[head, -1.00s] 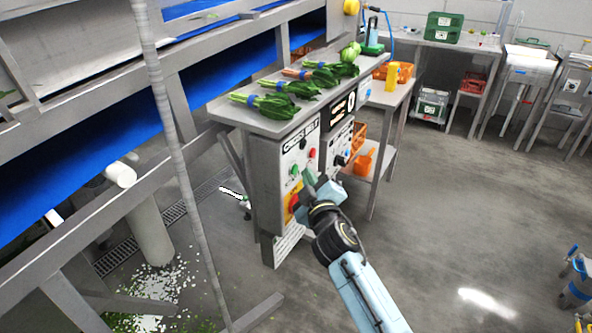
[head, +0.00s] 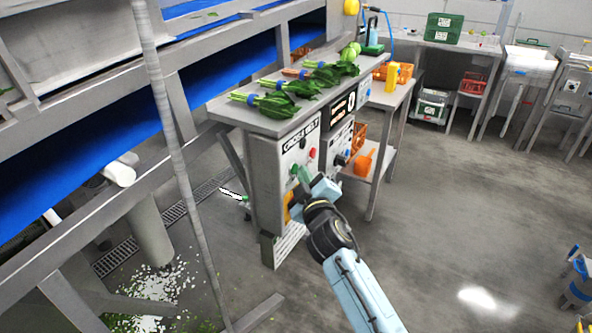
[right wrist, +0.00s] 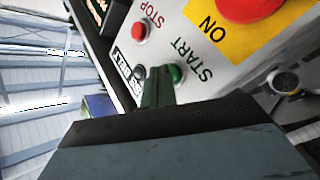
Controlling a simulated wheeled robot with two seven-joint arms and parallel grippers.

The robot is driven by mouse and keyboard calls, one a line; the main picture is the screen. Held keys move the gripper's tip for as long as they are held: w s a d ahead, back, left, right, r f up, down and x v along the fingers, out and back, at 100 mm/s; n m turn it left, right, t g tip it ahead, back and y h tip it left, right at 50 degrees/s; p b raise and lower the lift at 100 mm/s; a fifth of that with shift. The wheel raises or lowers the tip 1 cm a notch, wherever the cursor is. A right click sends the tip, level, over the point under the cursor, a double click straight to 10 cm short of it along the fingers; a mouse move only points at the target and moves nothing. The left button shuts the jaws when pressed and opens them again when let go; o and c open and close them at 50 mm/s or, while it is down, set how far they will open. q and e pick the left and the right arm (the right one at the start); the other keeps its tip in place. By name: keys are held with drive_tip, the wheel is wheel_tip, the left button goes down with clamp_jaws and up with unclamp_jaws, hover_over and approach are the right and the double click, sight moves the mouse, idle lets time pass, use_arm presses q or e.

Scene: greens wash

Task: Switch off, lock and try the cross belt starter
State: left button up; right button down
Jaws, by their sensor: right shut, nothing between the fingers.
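The cross belt starter (head: 268,190) is a grey box with a white front under the bench. In the right wrist view its face shows a red STOP button (right wrist: 139,30), a green START button (right wrist: 176,73), and a red knob (right wrist: 245,8) on a yellow plate (right wrist: 212,28) with ON legible. My right gripper (head: 301,174) is shut and empty, its green fingertips (right wrist: 158,88) right at the START button. I cannot tell whether they touch it. In the head view the gripper hides the knob and most of the yellow plate (head: 287,210). My left gripper is out of view.
Bunches of leafy greens (head: 275,103) lie on the bench top (head: 235,112) above the starter. A conveyor frame with a blue belt (head: 130,130) fills the left. Open floor lies right.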

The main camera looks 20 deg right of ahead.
drive_tip(key=shift+w+a, duration=0.2)
drive_tip(key=shift+w, duration=0.05)
idle(0.6)
drive_tip(key=shift+s+d+p, duration=0.35)
drive_tip(key=shift+s+d, duration=0.2)
drive_tip(key=shift+s, duration=0.15)
drive_tip(key=s+d+p, duration=0.2)
drive_tip(key=s+d, duration=0.1)
drive_tip(key=shift+s+d, duration=0.15)
drive_tip(key=shift+s, duration=0.25)
idle(0.5)
